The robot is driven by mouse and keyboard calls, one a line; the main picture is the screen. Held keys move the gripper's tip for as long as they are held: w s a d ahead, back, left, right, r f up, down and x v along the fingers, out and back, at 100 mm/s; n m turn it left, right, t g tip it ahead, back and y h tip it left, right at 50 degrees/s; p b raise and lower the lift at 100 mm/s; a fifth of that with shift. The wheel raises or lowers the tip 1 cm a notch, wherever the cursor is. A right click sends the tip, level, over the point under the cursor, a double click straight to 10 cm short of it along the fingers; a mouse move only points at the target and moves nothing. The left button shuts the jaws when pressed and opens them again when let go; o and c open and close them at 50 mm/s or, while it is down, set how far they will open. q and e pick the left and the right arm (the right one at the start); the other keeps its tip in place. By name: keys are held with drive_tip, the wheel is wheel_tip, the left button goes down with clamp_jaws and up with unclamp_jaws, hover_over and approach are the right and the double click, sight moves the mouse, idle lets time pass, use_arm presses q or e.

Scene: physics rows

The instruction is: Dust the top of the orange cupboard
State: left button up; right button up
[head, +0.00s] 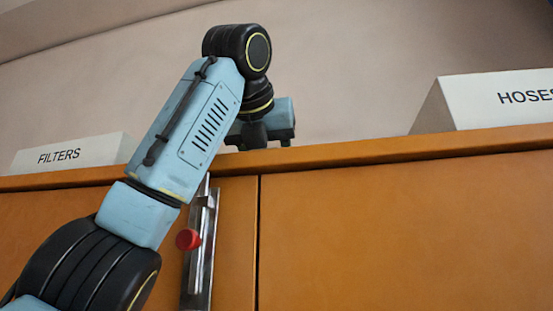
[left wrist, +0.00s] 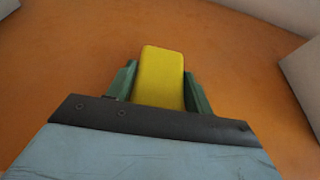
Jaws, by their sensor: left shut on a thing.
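The orange cupboard (head: 400,215) fills the lower part of the head view, seen from below its top edge. My left arm reaches up over that edge. My left gripper shows in the left wrist view (left wrist: 158,95), its green fingers shut on a yellow block-like thing (left wrist: 160,75). The orange cupboard top (left wrist: 235,60) lies behind and around the yellow thing. I cannot tell whether the yellow thing touches the surface. In the head view the gripper's fingers and the yellow thing are hidden. My right gripper is in neither view.
A metal handle (head: 200,250) with a red knob (head: 188,239) is on the cupboard's front. The top's middle looks clear around my left gripper.

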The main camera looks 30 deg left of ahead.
use_arm(q)
drive_tip(key=shift+s+d+f, duration=0.15)
drive_tip(key=shift+s+d, duration=0.1)
drive_tip(key=shift+s, duration=0.4)
drive_tip(key=shift+w+d, duration=0.1)
drive_tip(key=shift+d, duration=0.7)
drive_tip(key=d, duration=0.1)
drive_tip(key=w+d+p, duration=0.1)
drive_tip(key=shift+d+r, duration=0.2)
drive_tip(key=shift+d, duration=0.2)
drive_tip(key=shift+d+p, duration=0.15)
drive_tip(key=shift+p, duration=0.15)
drive_tip(key=shift+w+d+p, duration=0.3)
drive_tip(key=shift+d+p, duration=0.15)
drive_tip(key=shift+d, duration=0.55)
drive_tip(key=shift+w+d+p, duration=0.25)
drive_tip(key=shift+d+p, duration=0.15)
drive_tip(key=shift+d, duration=0.55)
